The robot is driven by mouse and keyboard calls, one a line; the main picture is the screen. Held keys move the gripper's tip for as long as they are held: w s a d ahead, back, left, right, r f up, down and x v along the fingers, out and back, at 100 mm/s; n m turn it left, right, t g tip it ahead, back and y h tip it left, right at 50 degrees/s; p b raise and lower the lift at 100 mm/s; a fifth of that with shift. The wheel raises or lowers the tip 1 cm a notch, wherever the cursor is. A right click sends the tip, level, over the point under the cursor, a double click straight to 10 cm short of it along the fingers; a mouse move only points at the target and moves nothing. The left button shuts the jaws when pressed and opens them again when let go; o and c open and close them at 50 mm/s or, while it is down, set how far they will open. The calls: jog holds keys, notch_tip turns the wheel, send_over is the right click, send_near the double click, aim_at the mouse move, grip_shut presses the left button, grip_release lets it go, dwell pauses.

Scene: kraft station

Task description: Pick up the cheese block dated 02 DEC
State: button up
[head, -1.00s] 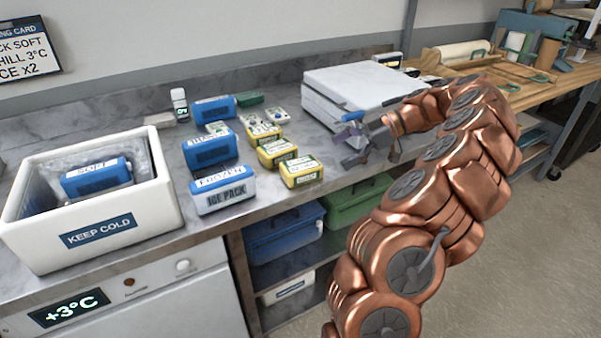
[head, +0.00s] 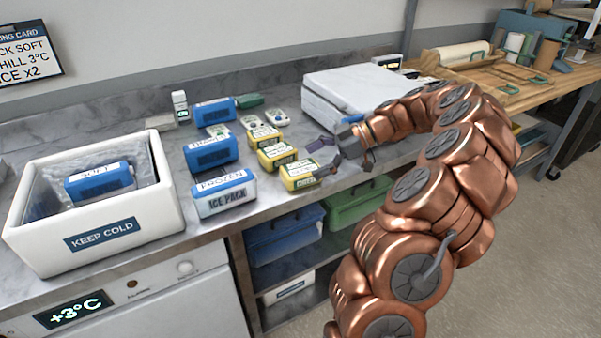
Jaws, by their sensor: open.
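Several yellow cheese blocks with white labels stand in a row on the steel counter. The front one (head: 300,175) is nearest the counter edge, with the middle one (head: 277,155) and the back one (head: 263,136) behind it. Their dates are too small to read, so I cannot tell which says 02 DEC. My gripper (head: 326,158) is open and empty. Its fingers point left, close to the right side of the front cheese block, and I cannot tell whether they touch it. One finger partly covers that block's right end.
Blue ice packs, including a FROZEN one (head: 224,194), stand just left of the cheese. A white KEEP COLD box (head: 165,205) holds another blue pack (head: 100,184). A white lidded box (head: 350,88) stands behind my gripper. Small white packages (head: 269,118) lie behind the row.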

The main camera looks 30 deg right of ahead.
jog(key=shift+x, duration=1.2)
jog(key=shift+c, duration=0.3)
jog(key=c, duration=1.5)
jog(key=shift+o, duration=0.2)
jog(key=shift+r, duration=0.1)
